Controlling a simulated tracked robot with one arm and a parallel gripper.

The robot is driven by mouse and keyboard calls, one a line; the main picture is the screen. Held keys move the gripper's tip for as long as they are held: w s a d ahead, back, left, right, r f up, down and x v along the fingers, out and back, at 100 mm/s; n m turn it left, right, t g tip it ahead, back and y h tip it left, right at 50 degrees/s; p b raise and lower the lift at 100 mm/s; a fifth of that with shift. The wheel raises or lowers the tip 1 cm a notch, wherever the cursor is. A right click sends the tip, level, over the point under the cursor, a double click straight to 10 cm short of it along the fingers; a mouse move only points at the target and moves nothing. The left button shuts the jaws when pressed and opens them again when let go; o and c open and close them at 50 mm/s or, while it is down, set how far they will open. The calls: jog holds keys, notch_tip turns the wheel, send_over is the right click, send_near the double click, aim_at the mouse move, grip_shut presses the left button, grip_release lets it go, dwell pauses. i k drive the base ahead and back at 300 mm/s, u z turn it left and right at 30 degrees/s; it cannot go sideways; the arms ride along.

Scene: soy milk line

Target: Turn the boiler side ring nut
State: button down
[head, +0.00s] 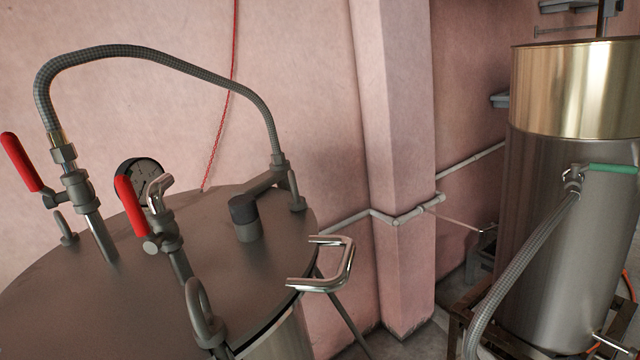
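A grey metal vessel that looks like the boiler (130,300) fills the lower left, seen from above its round lid. Grey ring-shaped nuts stand upright at the lid's edge: one at the front (206,318), one at the back right (296,190) and one at the left (66,230). A braided hose (160,58) arches over the lid. At its left end is a shiny hex coupling nut (63,153); its right end meets a grey fitting (278,162). I cannot tell which is the side ring nut. My gripper is not in view.
Two red-handled valves (20,162) and (130,206) and a dial gauge (138,176) rise from the lid. A chrome handle (322,284) sticks out at its right. A pink pillar (395,160) and wall pipes stand behind. A steel tank (565,210) with a hose is at right.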

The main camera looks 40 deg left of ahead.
aim_at(297, 203)
jog(key=i, duration=0.95)
